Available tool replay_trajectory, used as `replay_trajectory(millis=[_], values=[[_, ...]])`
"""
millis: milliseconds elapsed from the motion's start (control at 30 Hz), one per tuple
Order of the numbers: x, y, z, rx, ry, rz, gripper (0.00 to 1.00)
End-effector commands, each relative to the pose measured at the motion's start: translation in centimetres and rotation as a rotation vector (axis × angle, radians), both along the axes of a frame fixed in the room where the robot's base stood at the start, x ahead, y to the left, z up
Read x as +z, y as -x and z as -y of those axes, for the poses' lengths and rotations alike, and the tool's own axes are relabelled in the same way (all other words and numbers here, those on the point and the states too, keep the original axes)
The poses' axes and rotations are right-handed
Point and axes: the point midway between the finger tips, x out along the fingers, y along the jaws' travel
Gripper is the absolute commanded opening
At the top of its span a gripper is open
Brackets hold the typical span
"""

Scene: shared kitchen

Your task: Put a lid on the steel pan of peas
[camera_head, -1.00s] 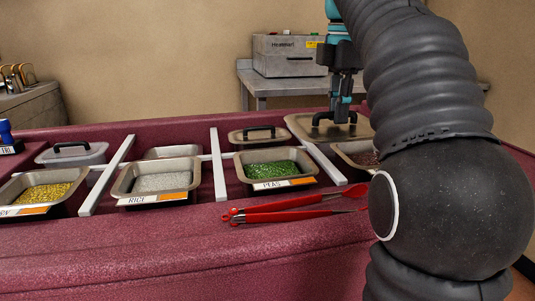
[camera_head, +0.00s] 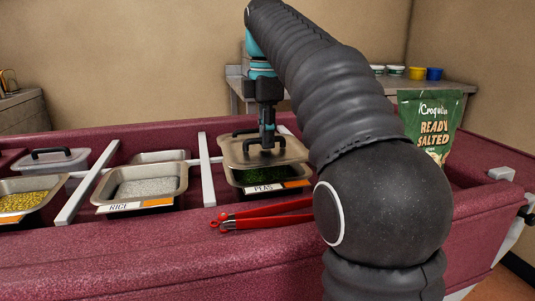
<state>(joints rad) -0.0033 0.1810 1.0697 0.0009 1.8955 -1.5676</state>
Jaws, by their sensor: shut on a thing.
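The pan of peas (camera_head: 263,175) sits in the counter behind a PEAS label, with green peas showing at its front. My gripper (camera_head: 267,143) is shut on the dark handle of a steel-brown lid (camera_head: 290,152). The lid is over the pan and hides most of it. Peas show below the lid's front edge, so it appears to be held a little above the rim; the exact gap is hard to tell. Part of another dark handle shows just behind the lid, at its left.
Red tongs (camera_head: 255,217) lie on the front ledge, partly behind my arm. The rice pan (camera_head: 147,182) and a yellow-filled pan (camera_head: 22,201) are to the left, between pale divider bars (camera_head: 205,168). A green crisp bag (camera_head: 432,122) stands at the right.

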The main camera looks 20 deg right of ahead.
Motion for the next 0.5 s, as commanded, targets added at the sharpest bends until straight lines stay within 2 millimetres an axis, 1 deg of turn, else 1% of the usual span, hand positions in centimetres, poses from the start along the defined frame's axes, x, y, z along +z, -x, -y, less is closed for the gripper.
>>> replay_trajectory(millis=[100, 233, 333, 500], values=[[-1.7, 0.1, 0.0, -0.001, 0.0, -0.001, 0.0], [-3.4, 0.1, 0.0, -0.002, 0.0, -0.001, 0.0], [-3.9, 0.0, 0.0, -0.003, -0.001, 0.001, 0.0], [-3.9, 0.0, 0.1, -0.003, -0.001, -0.001, 0.0]])
